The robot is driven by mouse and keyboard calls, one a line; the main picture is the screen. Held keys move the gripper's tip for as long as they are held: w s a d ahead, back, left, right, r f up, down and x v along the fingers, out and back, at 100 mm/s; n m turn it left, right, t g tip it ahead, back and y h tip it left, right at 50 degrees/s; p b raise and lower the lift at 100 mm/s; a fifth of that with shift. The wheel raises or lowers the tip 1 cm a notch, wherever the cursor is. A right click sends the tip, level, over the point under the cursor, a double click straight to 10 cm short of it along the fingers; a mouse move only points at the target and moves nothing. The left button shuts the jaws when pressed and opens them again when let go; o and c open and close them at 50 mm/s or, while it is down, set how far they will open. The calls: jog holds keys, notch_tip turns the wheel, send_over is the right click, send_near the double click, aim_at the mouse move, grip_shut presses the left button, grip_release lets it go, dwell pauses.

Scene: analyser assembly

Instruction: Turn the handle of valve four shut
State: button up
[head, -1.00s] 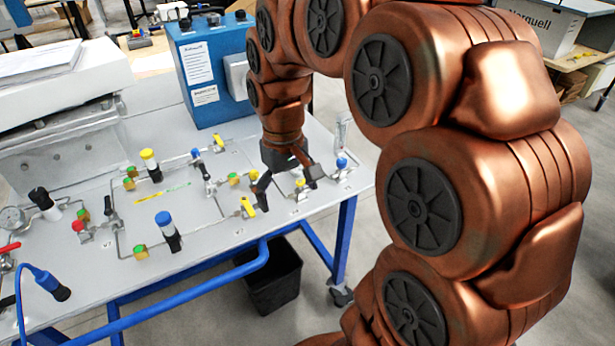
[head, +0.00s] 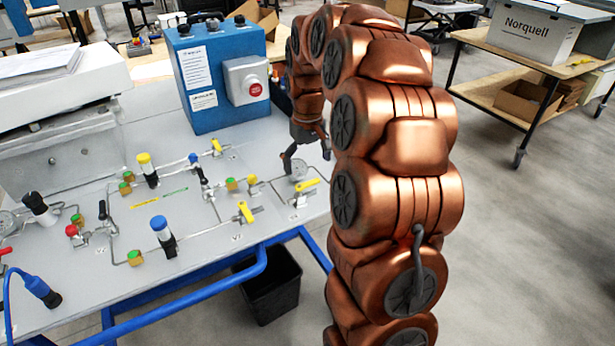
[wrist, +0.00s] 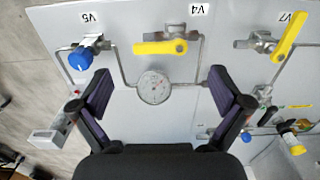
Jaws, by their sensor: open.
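Valve four, labelled V4, has a yellow lever handle (wrist: 160,47) at the top middle of the wrist view. The handle points left from its pivot and appears to lie along its pipe. In the head view the yellow handle (head: 305,187) is near the bench's right front corner. My gripper (wrist: 161,85) is open and empty, its fingers spread either side of a round gauge (wrist: 154,88). The handle lies beyond the fingertips, apart from them. In the head view my gripper (head: 307,157) hangs above the gauge, partly hidden by my arm.
In the wrist view, the blue-handled V5 (wrist: 81,59) is left of V4 and the yellow-handled V7 (wrist: 289,40) is right. The blue box with a red button (head: 220,75) stands at the bench's back. Thin pipes (head: 115,235) cross the panel.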

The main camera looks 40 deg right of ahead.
aim_at(307, 183)
jog(key=shift+f+p, duration=0.3)
jog(key=shift+f, duration=2.25)
jog(key=c, duration=1.2)
